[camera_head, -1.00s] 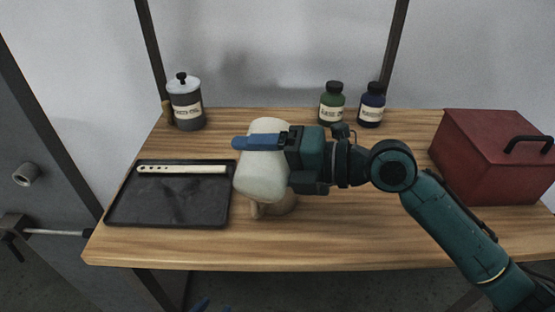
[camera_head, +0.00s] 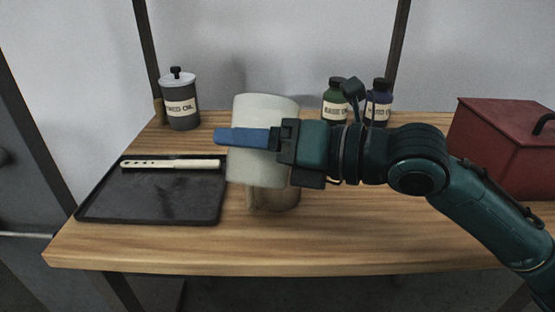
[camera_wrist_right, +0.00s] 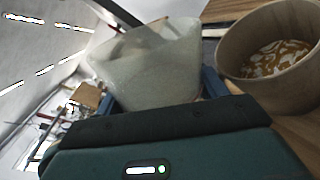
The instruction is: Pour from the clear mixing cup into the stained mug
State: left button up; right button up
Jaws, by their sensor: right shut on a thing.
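The clear mixing cup (camera_head: 262,110), pale and cloudy, is held by my right gripper (camera_head: 232,137), whose blue fingers are shut on it. In the head view the cup stands nearly upright above the table. The stained mug (camera_head: 280,197), tan-brown, stands on the table just below and behind the cup, which hides much of it. In the right wrist view the cup (camera_wrist_right: 150,62) is between the fingers, and the mug (camera_wrist_right: 236,52) is apart from it at the right. Brown and white patches show inside the mug. My left gripper is out of view.
A black tray (camera_head: 150,205) with a pale perforated stick (camera_head: 185,164) lies at the left. A labelled grey can (camera_head: 182,112), a green bottle (camera_head: 335,107) and a blue bottle (camera_head: 379,111) stand at the back. A red box (camera_head: 495,150) is at the right. The front table is clear.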

aim_at(247, 178)
jog(key=s+n+b, duration=0.1)
jog(key=n, duration=0.1)
jog(key=shift+s+a+f+n+b, duration=0.2)
jog(key=shift+s+f+n+b, duration=0.1)
jog(key=shift+s+b, duration=0.1)
jog(key=s+f+n+b, duration=0.1)
jog(key=f+n+t+b, duration=0.1)
jog(key=n+b, duration=0.1)
jog(key=shift+s+a+y, duration=0.2)
jog(key=shift+s+y, duration=0.15)
jog(key=shift+y, duration=0.05)
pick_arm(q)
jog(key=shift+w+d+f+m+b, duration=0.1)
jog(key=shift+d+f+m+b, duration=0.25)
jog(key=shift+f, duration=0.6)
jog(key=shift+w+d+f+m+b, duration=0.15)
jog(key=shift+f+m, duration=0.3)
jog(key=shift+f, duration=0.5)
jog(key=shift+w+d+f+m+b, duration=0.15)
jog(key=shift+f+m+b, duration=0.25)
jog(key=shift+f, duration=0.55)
pick_arm(e)
jog(key=shift+s+f+n, duration=0.25)
jog(key=shift+f+n, duration=0.25)
jog(key=shift+n, duration=0.2)
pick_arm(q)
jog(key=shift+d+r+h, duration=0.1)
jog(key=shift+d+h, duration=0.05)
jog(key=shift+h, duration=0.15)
